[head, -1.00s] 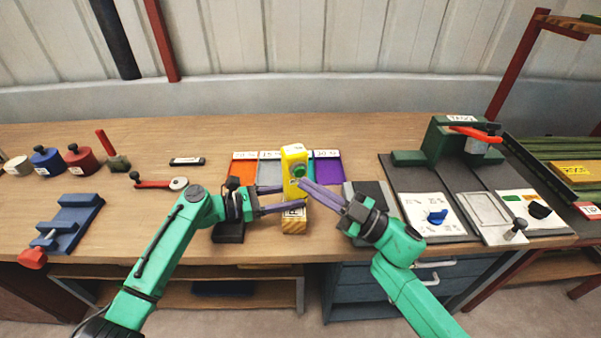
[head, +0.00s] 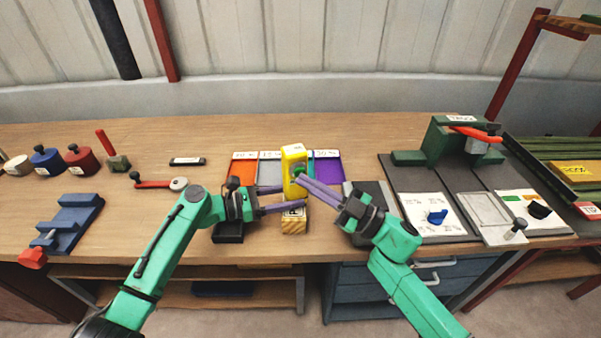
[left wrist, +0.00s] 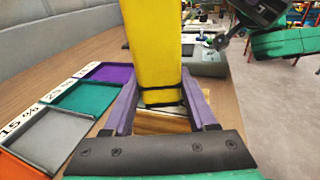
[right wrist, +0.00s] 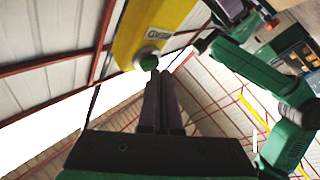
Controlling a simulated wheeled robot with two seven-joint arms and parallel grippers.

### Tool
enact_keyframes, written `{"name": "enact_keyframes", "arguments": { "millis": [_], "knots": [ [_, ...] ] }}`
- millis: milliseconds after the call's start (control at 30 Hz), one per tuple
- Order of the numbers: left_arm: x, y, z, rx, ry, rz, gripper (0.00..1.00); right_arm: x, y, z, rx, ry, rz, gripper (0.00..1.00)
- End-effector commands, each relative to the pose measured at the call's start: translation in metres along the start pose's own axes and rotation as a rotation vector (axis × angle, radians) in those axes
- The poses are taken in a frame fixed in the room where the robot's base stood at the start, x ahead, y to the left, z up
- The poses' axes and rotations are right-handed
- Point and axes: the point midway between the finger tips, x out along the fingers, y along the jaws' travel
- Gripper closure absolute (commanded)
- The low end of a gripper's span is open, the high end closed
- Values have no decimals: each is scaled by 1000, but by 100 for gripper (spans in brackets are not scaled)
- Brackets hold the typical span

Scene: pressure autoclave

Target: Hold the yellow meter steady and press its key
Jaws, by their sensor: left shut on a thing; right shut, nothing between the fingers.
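The yellow meter (head: 293,158) stands upright at the middle of the bench, above a striped wooden block (head: 292,226). My left gripper (head: 290,195) is shut on the lower part of the meter. The left wrist view shows the meter (left wrist: 153,50) between both purple fingers. The meter's round green key (right wrist: 149,62) sits in a pale collar beside a "READ" label. My right gripper (head: 299,178) is shut and empty, its fingertips right at the key. In the right wrist view the fingertips (right wrist: 160,76) are just below the key; I cannot tell whether they touch.
Orange, grey, teal and purple trays (head: 327,170) lie behind the meter. A dark pad (head: 372,197) is under my right gripper. A green press-like device (head: 450,140) and white panels (head: 432,214) stand to the right. Coloured weights (head: 80,160) and a blue fixture (head: 68,222) are at the left.

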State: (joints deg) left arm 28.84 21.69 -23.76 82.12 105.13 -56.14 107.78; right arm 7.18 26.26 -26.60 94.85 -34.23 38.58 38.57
Motion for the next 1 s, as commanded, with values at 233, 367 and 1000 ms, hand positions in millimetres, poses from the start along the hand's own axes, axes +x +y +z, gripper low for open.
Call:
{"name": "enact_keyframes", "arguments": {
  "millis": [233, 367, 1000],
  "knots": [
    [0, 0, 0, 0, -1, 0, 74, 2, 2, 2, 1, 0, 0, 100],
    [0, 0, 0, 0, -1, 0, 74, 3, 2, 3, 1, -1, 1, 100],
    [0, 0, 0, 1, -1, -2, 74, -1, -1, 0, 1, -2, 0, 100]
  ]
}}
